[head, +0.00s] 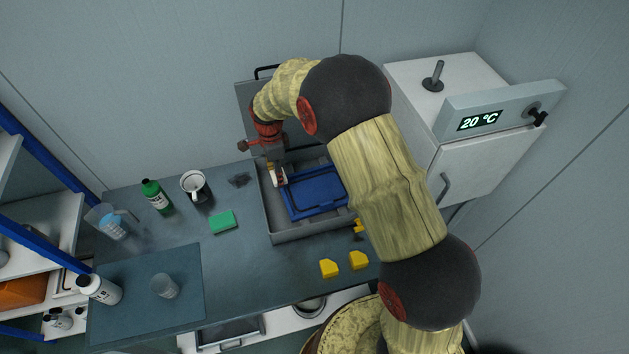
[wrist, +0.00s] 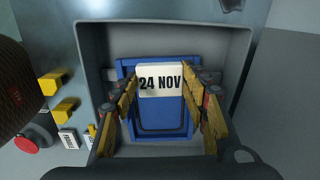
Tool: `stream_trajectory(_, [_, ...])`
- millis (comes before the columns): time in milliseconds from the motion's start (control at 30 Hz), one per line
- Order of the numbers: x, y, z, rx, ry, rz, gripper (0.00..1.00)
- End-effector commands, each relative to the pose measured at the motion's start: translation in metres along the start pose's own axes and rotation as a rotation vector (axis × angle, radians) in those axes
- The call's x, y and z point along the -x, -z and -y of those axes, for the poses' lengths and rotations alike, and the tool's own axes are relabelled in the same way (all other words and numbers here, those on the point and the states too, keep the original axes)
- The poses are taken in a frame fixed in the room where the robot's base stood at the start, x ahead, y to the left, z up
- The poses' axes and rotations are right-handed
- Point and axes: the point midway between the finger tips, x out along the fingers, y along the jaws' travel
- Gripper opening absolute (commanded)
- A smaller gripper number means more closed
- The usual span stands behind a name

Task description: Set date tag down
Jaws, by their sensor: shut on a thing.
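The date tag (wrist: 160,80) is a white plate reading "24 NOV". In the wrist view it lies between the yellow-padded fingers of my gripper (wrist: 161,88), which is shut on it. A blue tray or panel (wrist: 148,148) lies below it; I cannot tell whether the tag touches it. In the head view my gripper (head: 274,172) is low over the left part of the grey open box (head: 268,215), with the white tag (head: 281,178) at its tip beside the blue piece (head: 315,192). My arm hides part of the box's right side.
A green sponge (head: 222,222), white mug (head: 194,184) and green bottle (head: 157,196) stand left of the box. Yellow blocks (head: 328,268) lie in front. A cabinet reading 20 °C (head: 480,119) stands at right. The box walls (wrist: 105,70) surround the fingers closely.

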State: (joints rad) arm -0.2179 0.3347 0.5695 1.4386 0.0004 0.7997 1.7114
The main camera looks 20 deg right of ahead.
Motion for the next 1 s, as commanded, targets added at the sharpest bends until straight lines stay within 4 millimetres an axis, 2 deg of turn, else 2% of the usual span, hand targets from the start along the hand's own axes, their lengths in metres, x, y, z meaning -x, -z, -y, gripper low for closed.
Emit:
stream_trajectory(400, [-0.039, 0.087, -0.004, -0.006, -0.002, 0.000, 0.31])
stream_trajectory(500, [-0.059, 0.102, -0.005, -0.004, -0.004, 0.000, 0.31])
stream_trajectory(700, [-0.083, 0.123, -0.005, -0.002, -0.002, 0.000, 0.31])
stream_trajectory(1000, [-0.101, 0.138, -0.005, -0.003, -0.002, 0.000, 0.31])
